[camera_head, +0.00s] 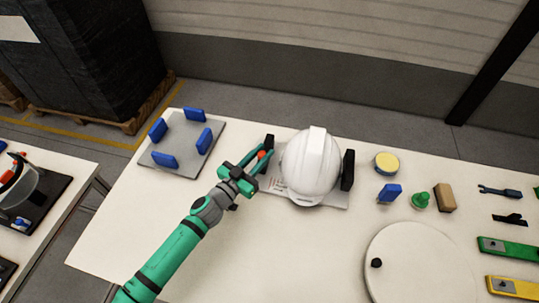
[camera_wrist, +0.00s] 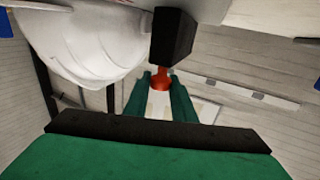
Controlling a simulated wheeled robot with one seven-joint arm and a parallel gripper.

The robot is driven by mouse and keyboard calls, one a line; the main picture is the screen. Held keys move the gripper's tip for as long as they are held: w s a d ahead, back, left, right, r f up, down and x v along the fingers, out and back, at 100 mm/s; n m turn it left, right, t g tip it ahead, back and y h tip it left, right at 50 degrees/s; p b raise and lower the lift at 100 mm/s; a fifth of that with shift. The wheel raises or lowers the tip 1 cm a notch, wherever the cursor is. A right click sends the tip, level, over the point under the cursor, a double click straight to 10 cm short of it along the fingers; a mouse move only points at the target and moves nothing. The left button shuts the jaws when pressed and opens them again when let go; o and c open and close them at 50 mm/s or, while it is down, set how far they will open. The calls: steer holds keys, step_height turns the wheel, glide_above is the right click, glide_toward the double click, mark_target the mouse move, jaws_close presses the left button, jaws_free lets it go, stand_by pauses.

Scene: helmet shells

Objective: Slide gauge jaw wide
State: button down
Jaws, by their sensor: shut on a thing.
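A white helmet shell (camera_head: 311,168) sits on a grey gauge plate (camera_head: 325,201) between two black jaws. The right jaw (camera_head: 348,170) stands against or very near the shell's right side. The left jaw (camera_head: 268,143) stands at the shell's upper left and carries a red-orange knob (camera_head: 261,154). My gripper (camera_head: 257,160) is at this knob, shut on it. In the wrist view the red knob (camera_wrist: 161,80) is between the green fingertips, under the black jaw (camera_wrist: 172,38), and the white shell (camera_wrist: 85,40) is at the upper left. Any gap between left jaw and shell is unclear.
A grey plate (camera_head: 203,165) with several blue posts lies to the left. A yellow-topped tin (camera_head: 386,163), blue block (camera_head: 390,193), green piece (camera_head: 420,201) and brown block (camera_head: 445,198) stand at right. A round white disc (camera_head: 420,265) lies in front. The table's front middle is clear.

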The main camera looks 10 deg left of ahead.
steer(key=c, duration=1.8)
jaws_free()
steer(key=shift+a, duration=0.3)
steer(key=shift+o, duration=0.2)
steer(key=v, duration=1.1)
steer(key=shift+d, duration=0.15)
